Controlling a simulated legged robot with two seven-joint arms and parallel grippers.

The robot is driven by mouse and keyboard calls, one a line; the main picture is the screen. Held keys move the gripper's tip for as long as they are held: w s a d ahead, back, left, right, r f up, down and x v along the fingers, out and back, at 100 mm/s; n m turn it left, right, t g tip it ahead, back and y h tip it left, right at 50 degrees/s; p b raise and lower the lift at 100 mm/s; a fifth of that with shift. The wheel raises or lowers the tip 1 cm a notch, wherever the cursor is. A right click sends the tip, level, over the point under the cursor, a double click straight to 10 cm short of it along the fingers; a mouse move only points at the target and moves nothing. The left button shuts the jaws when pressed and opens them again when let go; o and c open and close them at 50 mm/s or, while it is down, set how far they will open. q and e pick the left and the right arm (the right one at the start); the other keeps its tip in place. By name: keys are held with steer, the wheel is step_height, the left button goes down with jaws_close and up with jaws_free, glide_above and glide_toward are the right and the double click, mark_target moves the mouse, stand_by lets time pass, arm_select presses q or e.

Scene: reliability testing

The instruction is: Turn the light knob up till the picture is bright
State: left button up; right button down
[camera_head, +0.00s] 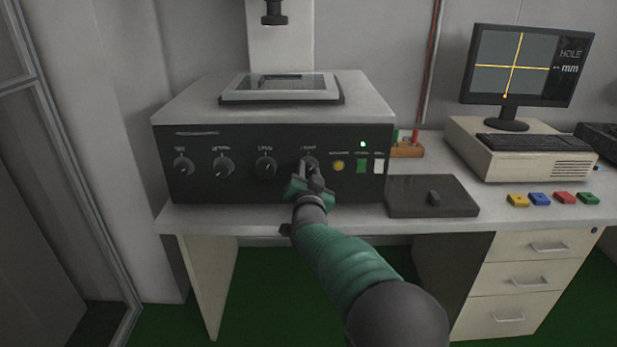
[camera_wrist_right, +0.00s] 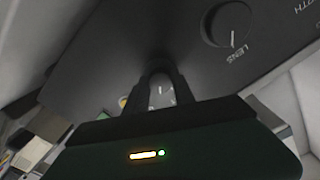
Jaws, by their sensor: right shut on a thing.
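The light knob (camera_head: 309,161) is the rightmost of the dark round knobs on the front panel of the measuring machine (camera_head: 280,101). My right gripper (camera_head: 309,173) is at the panel, shut on this knob, and partly covers it. In the right wrist view the knob (camera_wrist_right: 162,89) shows between the two fingers. The monitor (camera_head: 514,66) at the right shows a dim grey picture with a yellow cross and the words HOLE and mm. My left gripper is not in view.
The lens knob (camera_head: 265,167) sits just left, also in the right wrist view (camera_wrist_right: 232,24). A yellow button (camera_head: 338,165), green switch (camera_head: 361,166) and white switch (camera_head: 378,166) are close on the right. A dark plate (camera_head: 410,198) and several coloured blocks lie farther right.

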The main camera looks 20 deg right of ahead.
steer(key=m+b, duration=0.1)
steer(key=m, duration=0.1)
steer(key=f+m, duration=0.1)
steer(key=shift+a+m+b, duration=0.1)
steer(key=shift+m+b, duration=0.3)
steer(key=m+b, duration=0.2)
steer(key=m, duration=0.2)
steer(key=shift+b, duration=0.35)
steer(key=m+b, duration=0.4)
steer(key=m, duration=0.3)
steer(key=shift+m, duration=0.3)
steer(key=m+b, duration=0.4)
steer(key=m, duration=0.2)
steer(key=shift+r+m+b, duration=0.1)
steer(key=shift+m+b, duration=1.35)
steer(key=shift+m, duration=1.05)
steer(key=c, duration=1.1)
jaws_free()
steer(key=shift+w, duration=0.1)
steer(key=shift+o, duration=0.2)
steer(key=shift+r, duration=0.25)
